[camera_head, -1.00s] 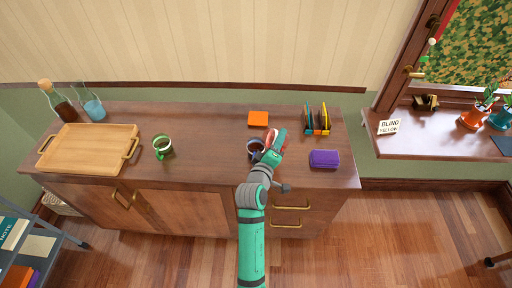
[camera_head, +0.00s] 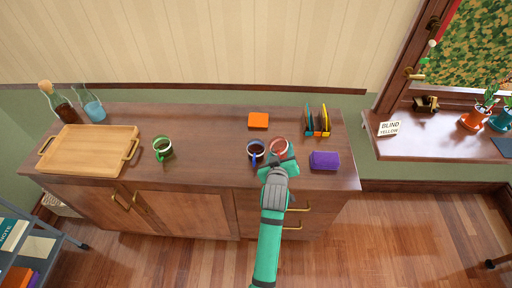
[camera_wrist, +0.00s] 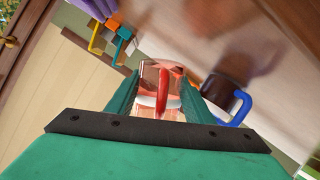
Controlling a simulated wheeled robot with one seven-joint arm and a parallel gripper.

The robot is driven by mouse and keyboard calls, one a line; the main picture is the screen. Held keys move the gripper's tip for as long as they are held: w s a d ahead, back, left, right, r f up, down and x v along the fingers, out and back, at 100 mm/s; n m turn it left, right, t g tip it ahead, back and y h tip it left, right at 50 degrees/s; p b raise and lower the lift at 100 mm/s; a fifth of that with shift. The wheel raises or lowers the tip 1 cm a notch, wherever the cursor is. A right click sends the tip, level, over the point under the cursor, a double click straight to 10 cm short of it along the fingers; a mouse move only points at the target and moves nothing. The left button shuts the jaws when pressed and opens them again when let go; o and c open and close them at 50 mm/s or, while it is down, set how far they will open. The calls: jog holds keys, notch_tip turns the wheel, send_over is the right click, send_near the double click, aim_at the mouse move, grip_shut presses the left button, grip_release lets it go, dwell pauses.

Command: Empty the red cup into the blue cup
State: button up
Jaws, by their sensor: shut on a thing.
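The red cup (camera_head: 279,147) is at the front right of the wooden cabinet top, just right of the blue cup (camera_head: 256,149). It looks roughly upright; I cannot tell whether it touches the wood or what is inside. My gripper (camera_head: 278,161) is at its near side. In the wrist view my gripper (camera_wrist: 160,100) is shut on the red cup (camera_wrist: 148,74), its red handle facing the camera. The blue cup stands upright, with dark brown contents in the head view. Its blue handle and dark body (camera_wrist: 222,93) show in the wrist view, apart from my fingers.
A purple box (camera_head: 324,160) lies close to the right. A rack of colored plates (camera_head: 318,120) and an orange block (camera_head: 258,120) stand behind. A green cup (camera_head: 162,148), a wooden tray (camera_head: 82,150) and glass vessels (camera_head: 90,106) are to the left. The wood between the green and blue cups is clear.

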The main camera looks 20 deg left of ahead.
jog(key=d+m+y, duration=0.1)
jog(key=w+d+f+m+g+y+b, duration=0.1)
jog(key=m, duration=0.1)
jog(key=shift+d+f, duration=0.2)
jog(key=shift+d, duration=0.2)
jog(key=shift+m, duration=0.3)
jog(key=shift+w+r+b, duration=0.1)
jog(key=shift+r+b, duration=0.2)
jog(key=shift+r, duration=2.2)
jog(key=shift+d, duration=0.1)
